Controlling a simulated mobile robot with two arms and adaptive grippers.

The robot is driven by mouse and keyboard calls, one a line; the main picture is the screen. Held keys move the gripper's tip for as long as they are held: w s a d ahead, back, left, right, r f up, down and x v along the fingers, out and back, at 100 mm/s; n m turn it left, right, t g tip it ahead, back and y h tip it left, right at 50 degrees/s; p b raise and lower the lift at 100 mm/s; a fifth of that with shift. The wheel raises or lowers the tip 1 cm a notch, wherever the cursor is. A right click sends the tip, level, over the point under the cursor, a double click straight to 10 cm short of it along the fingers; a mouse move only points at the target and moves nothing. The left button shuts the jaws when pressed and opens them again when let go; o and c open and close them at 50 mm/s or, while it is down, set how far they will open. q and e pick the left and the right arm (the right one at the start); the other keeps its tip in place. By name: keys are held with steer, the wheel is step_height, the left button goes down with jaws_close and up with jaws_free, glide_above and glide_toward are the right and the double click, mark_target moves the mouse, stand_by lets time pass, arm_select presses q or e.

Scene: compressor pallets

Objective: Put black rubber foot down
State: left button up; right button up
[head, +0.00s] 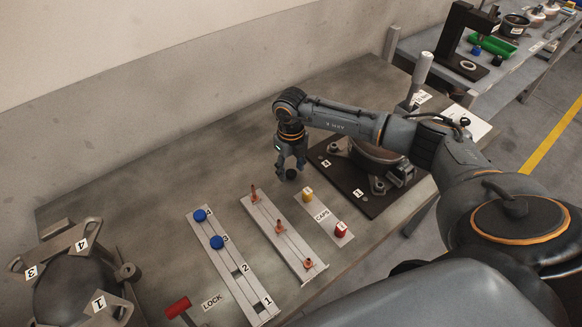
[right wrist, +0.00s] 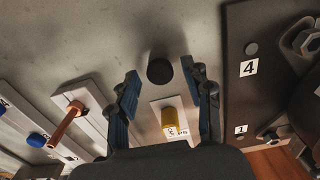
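The black rubber foot (head: 291,174) is a small dark round piece at the tips of my right gripper (head: 290,162). In the right wrist view the foot (right wrist: 160,71) shows as a dark disc between the two fingertips. The fingers are spread wide, with a gap on each side of the foot, and do not touch it. The foot appears to rest on the bare grey table, though its underside is hidden. My left gripper is not in view.
Right of the foot lies a dark plate (head: 346,197) marked 4 and 1. The CAPS strip (head: 322,214) holds a yellow and a red cap. Nearby are a strip with orange-brown pieces (head: 280,228) and a LOCK strip (head: 228,262) with blue knobs. Table behind is clear.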

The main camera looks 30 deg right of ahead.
mark_target(291, 173)
steer(key=shift+r, duration=0.2)
steer(key=shift+w+r, duration=0.1)
steer(key=shift+r, duration=0.25)
step_height(291, 173, up, 11)
steer(key=b, duration=0.3)
steer(key=shift+r, duration=0.15)
